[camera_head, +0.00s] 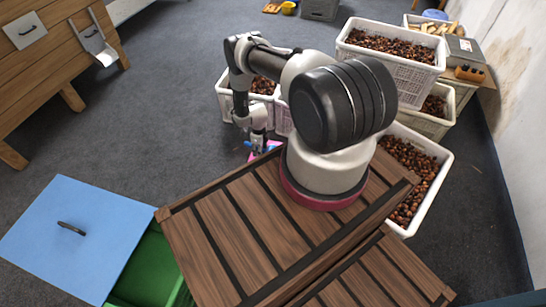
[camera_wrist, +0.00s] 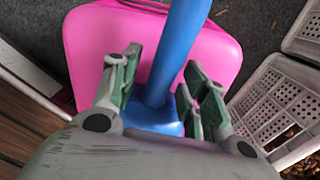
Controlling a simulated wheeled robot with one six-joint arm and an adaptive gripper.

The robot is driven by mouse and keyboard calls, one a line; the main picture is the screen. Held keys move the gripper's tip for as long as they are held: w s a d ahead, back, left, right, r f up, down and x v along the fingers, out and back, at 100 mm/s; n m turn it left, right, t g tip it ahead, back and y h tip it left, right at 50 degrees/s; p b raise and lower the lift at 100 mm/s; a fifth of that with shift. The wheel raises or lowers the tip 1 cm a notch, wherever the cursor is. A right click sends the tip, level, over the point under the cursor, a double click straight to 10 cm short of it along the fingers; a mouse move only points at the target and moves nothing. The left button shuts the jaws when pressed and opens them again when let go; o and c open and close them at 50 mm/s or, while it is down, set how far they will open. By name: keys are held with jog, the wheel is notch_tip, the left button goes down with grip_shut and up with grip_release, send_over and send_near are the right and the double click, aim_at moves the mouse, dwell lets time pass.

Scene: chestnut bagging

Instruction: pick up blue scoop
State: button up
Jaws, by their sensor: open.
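The blue scoop (camera_wrist: 178,48) shows in the wrist view as a long blue shaft with a wider blue part at its lower end. It stands out against a bright pink surface (camera_wrist: 90,40). My gripper (camera_wrist: 160,80) is open, with one green-padded finger on each side of the blue shaft; I cannot tell whether either touches it. The scoop's lower end is partly hidden by my gripper. In the head view, my gripper (camera_head: 258,138) is beyond the wooden slatted top, and only a small bit of blue (camera_head: 274,146) and pink shows there.
White crates of chestnuts (camera_head: 400,88) stand to the right and behind my arm; one crate wall (camera_wrist: 275,100) is close on the right in the wrist view. A blue-lidded green bin (camera_head: 60,240) is at lower left. A wooden cabinet (camera_head: 60,50) stands at upper left. Open grey floor lies between.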

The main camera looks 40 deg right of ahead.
grip_shut()
jog(key=shift+r, duration=0.15)
notch_tip(320, 180, up, 10)
jog(key=shift+f, duration=0.1)
dwell(0.5)
